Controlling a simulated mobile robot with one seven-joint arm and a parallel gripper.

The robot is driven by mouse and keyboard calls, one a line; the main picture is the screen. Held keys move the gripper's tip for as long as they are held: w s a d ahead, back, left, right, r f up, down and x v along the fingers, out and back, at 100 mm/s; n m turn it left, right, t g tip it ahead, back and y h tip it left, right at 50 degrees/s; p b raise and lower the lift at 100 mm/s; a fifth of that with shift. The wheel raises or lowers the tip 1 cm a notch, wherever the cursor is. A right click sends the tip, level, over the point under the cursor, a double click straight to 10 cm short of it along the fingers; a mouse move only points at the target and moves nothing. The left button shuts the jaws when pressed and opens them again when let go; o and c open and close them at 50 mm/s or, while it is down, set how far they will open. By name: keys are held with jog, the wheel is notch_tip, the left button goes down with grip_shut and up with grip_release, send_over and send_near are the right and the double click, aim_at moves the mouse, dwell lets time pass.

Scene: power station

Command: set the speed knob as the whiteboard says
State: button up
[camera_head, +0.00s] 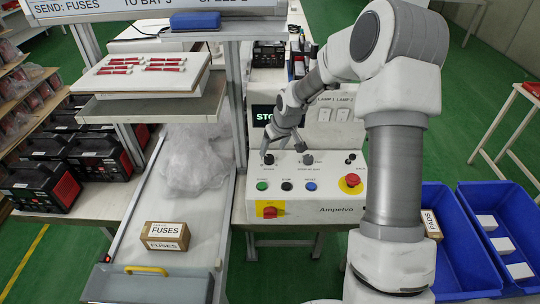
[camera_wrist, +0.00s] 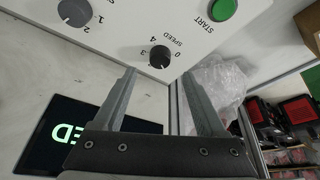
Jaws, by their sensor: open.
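The speed knob (camera_head: 268,158) is a small dark knob at the left of the white control panel (camera_head: 330,203). In the wrist view the speed knob (camera_wrist: 160,57) shows black, with 0, 3 and 4 readable around it; its pointer setting is unclear. My gripper (camera_head: 282,146) is over the panel's left part. In the wrist view my gripper (camera_wrist: 158,72) is open and empty, its fingertips apart on either side just below the knob in the picture; contact cannot be told. The whiteboard (camera_head: 150,10) reads "SEND: FUSES TO BAY 3" and "SPEED", with a cut-off digit resembling 2.
A second knob (camera_wrist: 75,12) and the green START button (camera_wrist: 222,10) are near the speed knob. A red emergency button (camera_head: 352,180) is at the panel's right. A dark display (camera_head: 262,115) stands behind. A FUSES box (camera_head: 165,236) sits on the conveyor to the left.

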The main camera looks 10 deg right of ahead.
aim_at(269, 157)
jog(key=x, duration=0.5)
jog(key=shift+w+f, duration=0.15)
jog(key=shift+f, duration=0.2)
grip_shut()
